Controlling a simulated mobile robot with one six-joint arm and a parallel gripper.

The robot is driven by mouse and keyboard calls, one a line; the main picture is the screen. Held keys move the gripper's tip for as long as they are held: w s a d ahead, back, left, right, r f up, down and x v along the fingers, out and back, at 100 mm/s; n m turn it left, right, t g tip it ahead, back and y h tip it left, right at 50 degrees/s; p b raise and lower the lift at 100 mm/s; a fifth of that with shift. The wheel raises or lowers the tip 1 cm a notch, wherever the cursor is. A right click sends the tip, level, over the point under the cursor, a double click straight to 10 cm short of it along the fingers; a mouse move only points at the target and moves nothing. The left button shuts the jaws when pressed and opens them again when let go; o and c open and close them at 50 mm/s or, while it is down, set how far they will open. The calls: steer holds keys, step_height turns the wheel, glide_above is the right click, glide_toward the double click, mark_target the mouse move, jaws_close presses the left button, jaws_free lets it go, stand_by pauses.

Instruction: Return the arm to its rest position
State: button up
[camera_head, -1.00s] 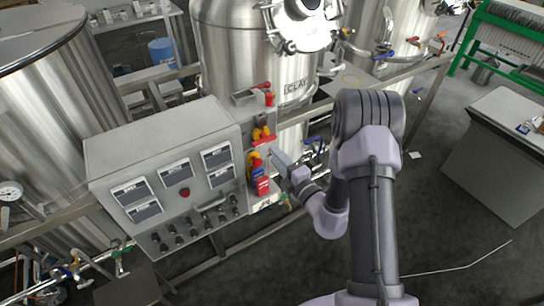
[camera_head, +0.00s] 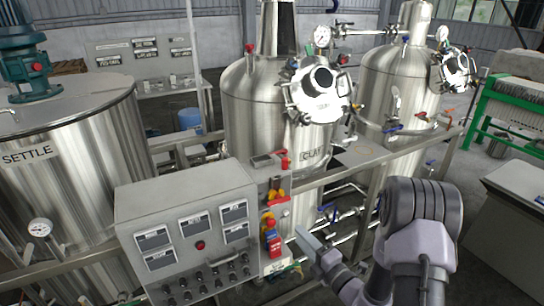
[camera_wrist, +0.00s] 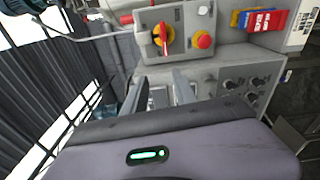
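My arm (camera_head: 420,215) reaches in from the lower right in the head view. My gripper (camera_head: 303,240) is just right of the switch box with its red and blue tags, with a small gap in the picture. In the wrist view my gripper (camera_wrist: 158,90) shows two grey fingers standing apart, with nothing between them. The exact distance from the fingertips to the panel cannot be told.
The grey control panel (camera_head: 185,205) carries displays and knobs. A red-handled switch (camera_wrist: 163,38) and a red button (camera_wrist: 203,40) sit near the fingers. Steel tanks (camera_head: 265,110) and a frame rail (camera_head: 365,172) stand behind. Floor shows at lower right.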

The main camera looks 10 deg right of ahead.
steer(key=s+a+r+n+g+y+b, duration=0.35)
steer(key=s+a+n+g, duration=0.3)
steer(key=a+n, duration=0.35)
steer(key=s+a+r+n+g+y+b, duration=0.25)
steer(key=s+a+n+g+b, duration=0.4)
steer(key=n, duration=0.55)
steer(key=s+f+n+g+h+b, duration=0.2)
steer(key=s+f+n+h+b, duration=0.3)
steer(key=s+n, duration=0.8)
steer(key=s+d+f+n+t+h+b, duration=0.2)
steer(key=d+n+h, duration=0.5)
steer(key=d, duration=0.4)
steer(key=shift+s+n+t+b, duration=0.55)
steer(key=shift+n+t, duration=0.25)
steer(key=shift+t, duration=0.4)
